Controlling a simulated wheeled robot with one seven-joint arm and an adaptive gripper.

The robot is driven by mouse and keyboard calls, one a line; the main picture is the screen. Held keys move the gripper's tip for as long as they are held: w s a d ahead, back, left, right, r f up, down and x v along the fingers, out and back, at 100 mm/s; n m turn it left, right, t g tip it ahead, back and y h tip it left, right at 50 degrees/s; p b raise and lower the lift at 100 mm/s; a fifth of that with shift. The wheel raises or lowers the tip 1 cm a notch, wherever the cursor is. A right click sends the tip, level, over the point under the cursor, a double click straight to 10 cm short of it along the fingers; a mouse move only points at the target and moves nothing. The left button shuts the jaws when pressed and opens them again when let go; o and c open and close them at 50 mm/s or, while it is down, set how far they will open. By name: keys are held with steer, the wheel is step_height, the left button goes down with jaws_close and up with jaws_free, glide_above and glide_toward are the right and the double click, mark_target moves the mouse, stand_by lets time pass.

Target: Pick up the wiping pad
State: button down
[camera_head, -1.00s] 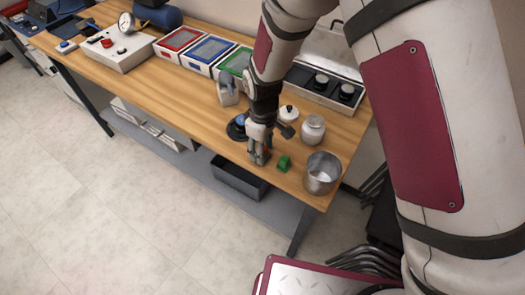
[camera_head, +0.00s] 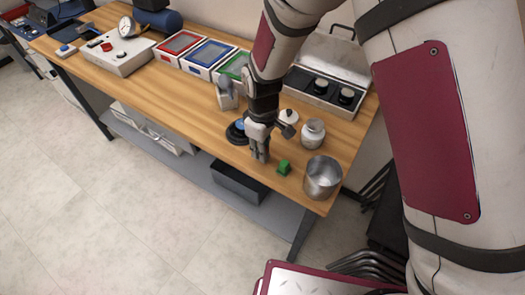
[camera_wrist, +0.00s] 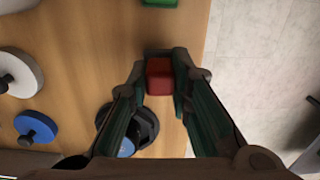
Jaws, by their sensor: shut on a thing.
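My gripper (camera_head: 260,156) points down at the front edge of the wooden bench. In the wrist view my gripper (camera_wrist: 159,80) has its two fingers on either side of a small red block (camera_wrist: 159,77), shut on it. The red block looks like the wiping pad, though its material cannot be made out. In the head view the fingers hide it. Whether it touches the bench is unclear. A green block (camera_head: 284,167) stands just right of my gripper, apart from it; its edge shows in the wrist view (camera_wrist: 160,2).
A metal beaker (camera_head: 322,178) stands right of the green block. Red, blue and green trays (camera_head: 207,55) line the back.

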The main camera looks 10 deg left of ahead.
step_height(320, 180, up, 2)
steer(key=shift+s+r, duration=0.1)
steer(key=shift+s, duration=0.05)
steer(key=s+d+r, duration=0.1)
steer(key=s+d, duration=0.2)
steer(key=s, duration=1.2)
steer(key=shift+s+r+b, duration=0.15)
steer(key=shift+s+b, duration=0.05)
steer(key=shift+b, duration=0.2)
